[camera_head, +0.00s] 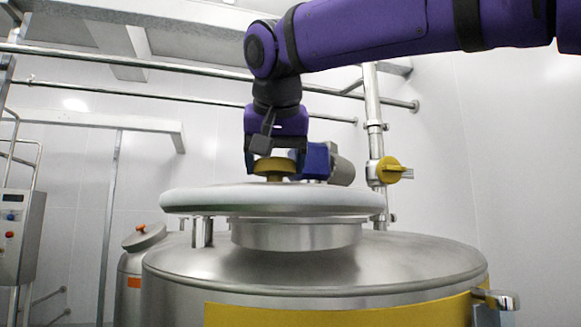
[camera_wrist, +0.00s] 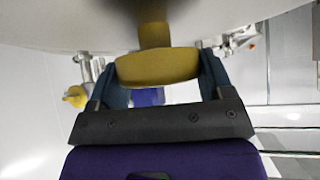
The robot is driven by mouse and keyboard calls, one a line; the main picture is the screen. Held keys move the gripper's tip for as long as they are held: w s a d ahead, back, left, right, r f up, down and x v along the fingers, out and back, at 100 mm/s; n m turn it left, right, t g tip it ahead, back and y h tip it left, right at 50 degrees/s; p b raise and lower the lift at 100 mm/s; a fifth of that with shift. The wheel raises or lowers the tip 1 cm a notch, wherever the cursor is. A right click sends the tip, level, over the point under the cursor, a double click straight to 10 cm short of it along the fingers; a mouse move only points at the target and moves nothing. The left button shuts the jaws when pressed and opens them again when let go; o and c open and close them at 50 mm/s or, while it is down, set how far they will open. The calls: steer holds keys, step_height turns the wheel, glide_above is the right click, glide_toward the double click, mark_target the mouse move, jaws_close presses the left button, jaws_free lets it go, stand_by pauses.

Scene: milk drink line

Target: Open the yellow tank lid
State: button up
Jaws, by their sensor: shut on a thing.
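The steel tank (camera_head: 400,262) with a yellow band (camera_head: 340,312) fills the lower part of the head view. Its round lid (camera_head: 330,198), with a pale rim, lies about level over the tank's short neck (camera_head: 295,236). I cannot tell whether the lid touches the neck all round. A yellow knob (camera_head: 274,167) stands on top of the lid. My gripper (camera_head: 276,160) comes down from above and is shut on the knob. In the wrist view, the knob (camera_wrist: 158,68) sits between the two fingers of my gripper (camera_wrist: 160,78), and the lid (camera_wrist: 60,22) lies beyond it.
A blue and grey motor (camera_head: 330,165) is just behind the knob. A vertical pipe with a yellow valve handle (camera_head: 391,170) stands right of the lid. A smaller vessel (camera_head: 135,262) and a control box (camera_head: 22,235) are at the left. Pipes run along the wall.

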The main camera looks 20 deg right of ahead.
steer(key=shift+s+a+m+g+h, duration=0.15)
steer(key=shift+s+a+m+h, duration=0.25)
steer(key=shift+a, duration=0.3)
steer(key=shift+s+a+m+g+h, duration=0.1)
steer(key=shift+s+a+m+h, duration=0.15)
steer(key=shift+a+m, duration=0.35)
steer(key=shift+s+a+m+g+h, duration=0.15)
steer(key=shift+s+a+m+h, duration=0.15)
steer(key=shift+a, duration=0.5)
steer(key=o, duration=1.3)
steer(key=v, duration=1)
steer(key=shift+s+r, duration=0.25)
steer(key=shift+r, duration=0.05)
steer(key=shift+a, duration=0.1)
